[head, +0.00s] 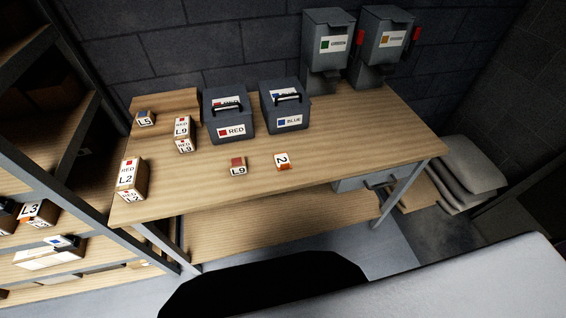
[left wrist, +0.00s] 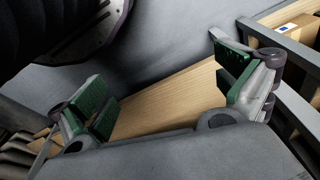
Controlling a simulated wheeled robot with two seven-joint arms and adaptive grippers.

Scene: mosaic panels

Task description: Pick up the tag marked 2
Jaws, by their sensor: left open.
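The tag marked 2 (head: 282,161) lies on the wooden table (head: 330,150), right of centre near the front, in the head view. It is small and white with an orange edge. A strip of wood and grey floor show behind the fingers. The tag does not show in the left wrist view. Neither gripper shows in the head view.
Two dark boxes labelled RED (head: 230,116) and BLUE (head: 287,107) stand at the table's back. Several labelled boxes (head: 131,176) stand at the left. Shelving (head: 50,190) fills the left side. Table around the tag is clear.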

